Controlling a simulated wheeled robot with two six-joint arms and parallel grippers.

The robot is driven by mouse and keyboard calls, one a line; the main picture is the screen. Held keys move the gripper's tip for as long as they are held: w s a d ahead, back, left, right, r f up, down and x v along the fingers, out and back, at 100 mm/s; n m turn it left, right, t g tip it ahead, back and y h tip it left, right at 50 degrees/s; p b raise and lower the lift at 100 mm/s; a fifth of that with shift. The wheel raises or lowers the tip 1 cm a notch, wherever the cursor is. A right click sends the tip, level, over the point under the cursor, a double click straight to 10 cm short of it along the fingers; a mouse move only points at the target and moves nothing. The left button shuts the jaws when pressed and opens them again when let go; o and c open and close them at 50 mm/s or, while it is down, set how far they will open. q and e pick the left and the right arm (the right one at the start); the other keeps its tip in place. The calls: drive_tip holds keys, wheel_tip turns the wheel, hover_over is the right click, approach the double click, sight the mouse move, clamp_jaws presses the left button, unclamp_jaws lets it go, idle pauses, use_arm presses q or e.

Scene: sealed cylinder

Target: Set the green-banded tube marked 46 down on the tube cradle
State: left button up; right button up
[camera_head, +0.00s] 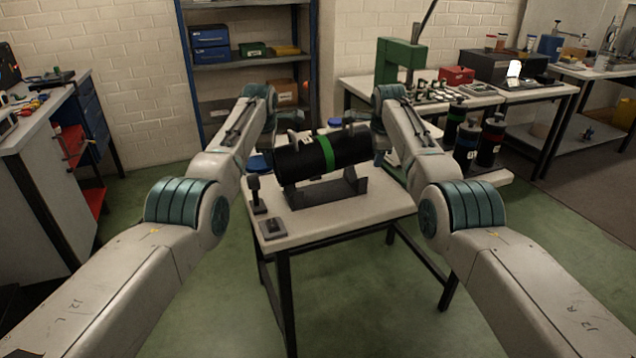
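The black tube with a green band (329,155) lies lengthwise left to right, slightly tilted up to the right, at the tube cradle (326,193) on the small white table. Its number is too small to read. I cannot tell whether it rests on the cradle or hangs just above it. My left gripper (290,140) is at the tube's left end and my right gripper (357,122) is at its right end. Both are partly hidden by the arms and tube, so their closing on the tube is not clear.
A dark upright tool (256,194) and a small dark block (274,228) stand on the white table (330,230) left of the cradle. Several black tubes with coloured bands (490,140) stand at right. Shelves and benches line the back.

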use_arm(q)
drive_tip(key=shift+s+d+r, duration=0.15)
drive_tip(key=shift+d+r, duration=0.2)
drive_tip(key=shift+d, duration=0.35)
drive_tip(key=shift+a+f, duration=0.4)
drive_tip(key=shift+a, duration=0.05)
drive_tip(key=shift+d+f+b, duration=0.25)
drive_tip(key=shift+f+b, duration=0.2)
drive_tip(key=shift+b, duration=0.3)
drive_tip(key=shift+a+f+b, duration=0.1)
drive_tip(key=shift+f+b, duration=0.35)
drive_tip(key=shift+f, duration=0.15)
drive_tip(key=shift+a+r, duration=0.1)
drive_tip(key=shift+a, duration=0.35)
drive_tip(key=o, duration=0.5)
drive_tip(key=shift+a+r, duration=0.1)
drive_tip(key=shift+a, duration=0.75)
use_arm(e)
drive_tip(key=shift+s+d+f, duration=0.15)
drive_tip(key=shift+d+f, duration=0.9)
drive_tip(key=shift+d, duration=0.1)
drive_tip(key=o, duration=0.5)
